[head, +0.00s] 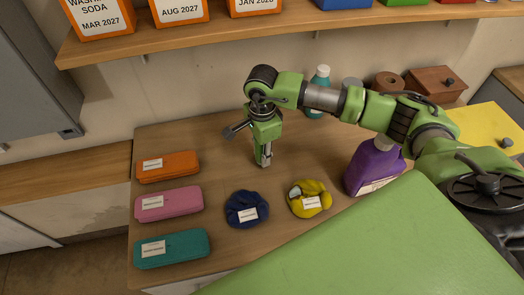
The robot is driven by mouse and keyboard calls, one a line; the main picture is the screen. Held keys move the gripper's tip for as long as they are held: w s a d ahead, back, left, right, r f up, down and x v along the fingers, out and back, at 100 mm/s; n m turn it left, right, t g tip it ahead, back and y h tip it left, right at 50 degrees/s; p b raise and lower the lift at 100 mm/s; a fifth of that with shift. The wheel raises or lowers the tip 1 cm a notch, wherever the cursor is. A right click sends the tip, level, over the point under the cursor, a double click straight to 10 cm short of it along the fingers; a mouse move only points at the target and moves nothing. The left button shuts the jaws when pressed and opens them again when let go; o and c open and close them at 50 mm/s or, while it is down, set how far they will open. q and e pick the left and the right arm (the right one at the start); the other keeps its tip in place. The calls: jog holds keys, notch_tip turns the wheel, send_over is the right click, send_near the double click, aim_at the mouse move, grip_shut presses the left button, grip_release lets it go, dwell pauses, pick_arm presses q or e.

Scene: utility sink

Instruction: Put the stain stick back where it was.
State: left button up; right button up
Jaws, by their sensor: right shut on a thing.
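My right gripper (264,158) points down over the wooden counter (225,172), behind the two round pouches. It is shut on a slim thing that I take for the stain stick; the fingers hide most of it. On the left lie an orange case (168,167), a pink case (169,203) and a teal case (171,248), each with a white label. To their right are a dark blue pouch (246,209) and a yellow pouch (309,199), both labelled. The labels are too small to read. My left gripper is out of view.
A purple bottle (373,168) stands right of the yellow pouch. A teal bottle (319,90), brown roll (388,82) and wooden box (436,84) stand at the back, beneath a shelf (230,31) with boxes. The counter's back left is clear.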

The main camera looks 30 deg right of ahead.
jog(key=shift+f, duration=0.15)
jog(key=o, duration=1.1)
jog(key=shift+r, duration=0.35)
notch_tip(320, 180, up, 11)
jog(key=b, duration=0.3)
jog(key=shift+f, duration=0.2)
jog(key=shift+r+b, duration=0.3)
jog(key=shift+r, duration=0.25)
